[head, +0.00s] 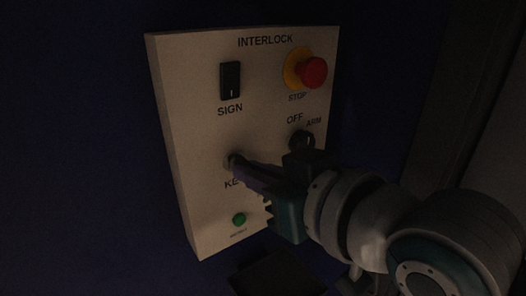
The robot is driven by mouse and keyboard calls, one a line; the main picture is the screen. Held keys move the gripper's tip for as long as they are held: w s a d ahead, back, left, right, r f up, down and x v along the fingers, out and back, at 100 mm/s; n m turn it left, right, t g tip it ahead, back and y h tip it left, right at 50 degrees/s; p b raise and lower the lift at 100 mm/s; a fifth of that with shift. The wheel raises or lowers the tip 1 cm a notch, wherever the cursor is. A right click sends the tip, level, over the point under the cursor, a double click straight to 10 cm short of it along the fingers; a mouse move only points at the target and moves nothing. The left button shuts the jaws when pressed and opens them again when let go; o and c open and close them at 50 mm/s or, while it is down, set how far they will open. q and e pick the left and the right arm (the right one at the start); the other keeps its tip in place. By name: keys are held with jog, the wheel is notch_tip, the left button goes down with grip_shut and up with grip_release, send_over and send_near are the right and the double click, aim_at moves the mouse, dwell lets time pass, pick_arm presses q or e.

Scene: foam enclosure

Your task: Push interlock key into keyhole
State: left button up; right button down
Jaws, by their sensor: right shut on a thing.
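The keyhole (232,159) is on the lower left of a pale panel (190,130) headed INTERLOCK, just above a partly covered KEY label. My right gripper (242,167) reaches in from the lower right, its fingertips at the keyhole. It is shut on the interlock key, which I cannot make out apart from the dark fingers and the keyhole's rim. How deep the key sits cannot be seen. My left gripper is not in view.
The panel also bears a black SIGN rocker switch (230,81), a red STOP button (312,72) on a yellow base, a dark OFF/ARM knob (302,140) close above my right gripper, and a green button or lamp (239,219). The surroundings are dark blue and dim.

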jog(key=shift+w+a, duration=0.1)
jog(key=shift+w, duration=0.05)
jog(key=c, duration=0.9)
grip_release()
jog(key=shift+o, duration=0.2)
jog(key=v, duration=1)
jog(key=shift+p, duration=0.3)
